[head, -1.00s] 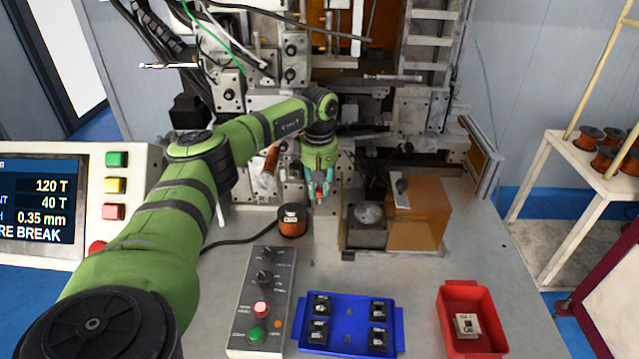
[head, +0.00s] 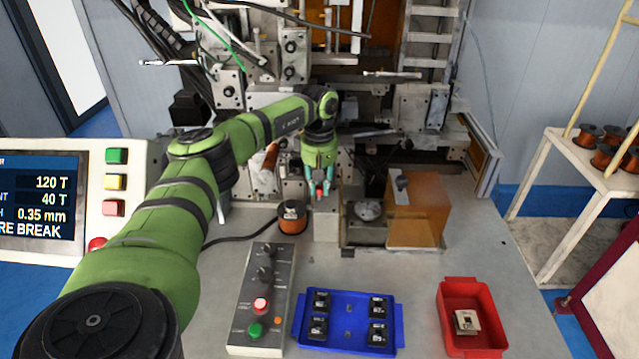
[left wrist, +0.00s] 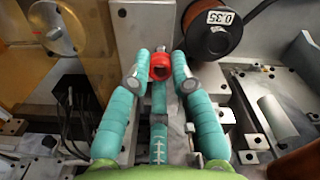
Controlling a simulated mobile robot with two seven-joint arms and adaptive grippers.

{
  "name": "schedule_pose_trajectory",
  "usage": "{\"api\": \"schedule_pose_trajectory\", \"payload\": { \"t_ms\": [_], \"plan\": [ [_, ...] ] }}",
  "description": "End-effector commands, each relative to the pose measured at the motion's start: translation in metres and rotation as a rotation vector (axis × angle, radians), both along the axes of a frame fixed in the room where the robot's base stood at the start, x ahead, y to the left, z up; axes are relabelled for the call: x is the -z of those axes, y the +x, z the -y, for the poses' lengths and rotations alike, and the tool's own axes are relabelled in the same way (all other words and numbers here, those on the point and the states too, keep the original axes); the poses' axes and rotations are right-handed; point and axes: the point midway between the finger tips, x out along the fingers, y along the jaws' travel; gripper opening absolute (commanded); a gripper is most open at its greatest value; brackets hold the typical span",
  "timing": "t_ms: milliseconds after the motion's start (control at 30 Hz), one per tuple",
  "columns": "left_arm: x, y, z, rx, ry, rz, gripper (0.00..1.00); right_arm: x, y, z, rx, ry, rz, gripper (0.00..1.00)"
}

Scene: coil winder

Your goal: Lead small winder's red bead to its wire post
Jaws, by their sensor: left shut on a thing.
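My left gripper (head: 320,189) points down over the machine's grey deck, between the wire spool and the small winder. It is shut on the red bead (left wrist: 161,67), which sits between the two teal fingertips in the left wrist view. The small winder has a round disc (head: 368,211) and an orange see-through guard (head: 418,210), to the right of the gripper. The disc shows at the upper left in the left wrist view (left wrist: 50,27). I cannot make out the wire post with certainty. My right gripper is not in view.
A copper wire spool (head: 292,219) stands left of the gripper. A control box (head: 262,300), a blue tray (head: 348,344) with several black parts and a red tray (head: 455,292) with a pale part lie in front. Machine blocks and columns crowd the back.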

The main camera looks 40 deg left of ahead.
Motion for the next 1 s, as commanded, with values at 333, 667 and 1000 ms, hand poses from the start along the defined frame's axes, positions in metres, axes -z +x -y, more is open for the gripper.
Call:
{"api": "schedule_pose_trajectory", "payload": {
  "t_ms": [333,667,1000],
  "plan": [
    [0.005,0.000,0.000,0.000,0.000,0.000,0.11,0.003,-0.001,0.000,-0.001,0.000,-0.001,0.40],
    [0.015,0.000,0.000,0.000,0.000,0.000,0.11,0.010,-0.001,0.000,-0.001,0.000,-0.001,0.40],
    [0.022,0.000,0.000,0.000,0.000,0.000,0.39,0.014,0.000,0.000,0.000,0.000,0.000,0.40]
  ]
}}
